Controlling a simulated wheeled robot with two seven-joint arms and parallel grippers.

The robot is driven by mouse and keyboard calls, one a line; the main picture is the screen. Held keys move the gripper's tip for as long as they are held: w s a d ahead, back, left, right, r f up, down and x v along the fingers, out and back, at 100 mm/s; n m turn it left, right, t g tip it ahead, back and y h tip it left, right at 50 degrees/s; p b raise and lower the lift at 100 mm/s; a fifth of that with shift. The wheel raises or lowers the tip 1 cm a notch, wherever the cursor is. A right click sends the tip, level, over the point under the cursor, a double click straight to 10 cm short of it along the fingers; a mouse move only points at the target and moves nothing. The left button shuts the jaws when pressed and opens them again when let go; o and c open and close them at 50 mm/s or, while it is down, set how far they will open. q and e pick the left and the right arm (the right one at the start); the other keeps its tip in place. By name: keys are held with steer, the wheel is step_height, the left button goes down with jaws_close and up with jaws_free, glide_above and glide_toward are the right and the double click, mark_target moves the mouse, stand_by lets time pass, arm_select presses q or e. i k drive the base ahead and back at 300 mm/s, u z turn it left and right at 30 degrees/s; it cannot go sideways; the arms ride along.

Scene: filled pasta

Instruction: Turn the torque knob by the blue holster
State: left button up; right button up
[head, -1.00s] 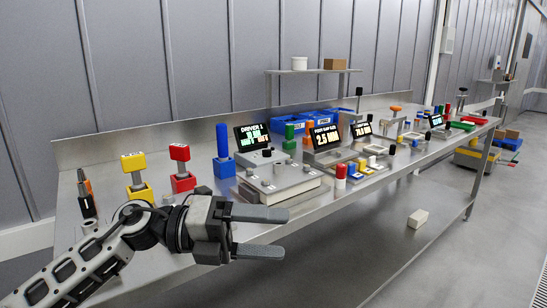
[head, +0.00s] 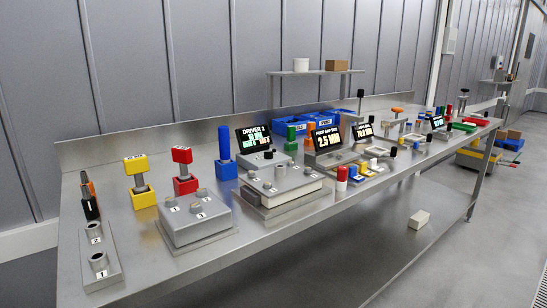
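The blue holster (head: 227,170) stands on the steel bench left of centre, with a tall blue handle (head: 224,141) upright in it. Just right of it is a grey unit with a lit display (head: 254,138) that appears to read "DRIVER" and a number. A small dark knob (head: 268,154) sits on this unit below the display; its marking is too small to read. Neither of my grippers is in view, and nothing touches the knob or the holster.
Red (head: 186,187) and yellow (head: 144,199) holsters stand to the left. Grey fixture blocks (head: 197,222) and (head: 284,186) with short posts sit along the front. Blue bins (head: 287,128) and other displays stand farther right.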

mark_target(268, 154)
steer(key=z, duration=1.8)
steer(key=i, duration=2.1)
steer(key=u, duration=2)
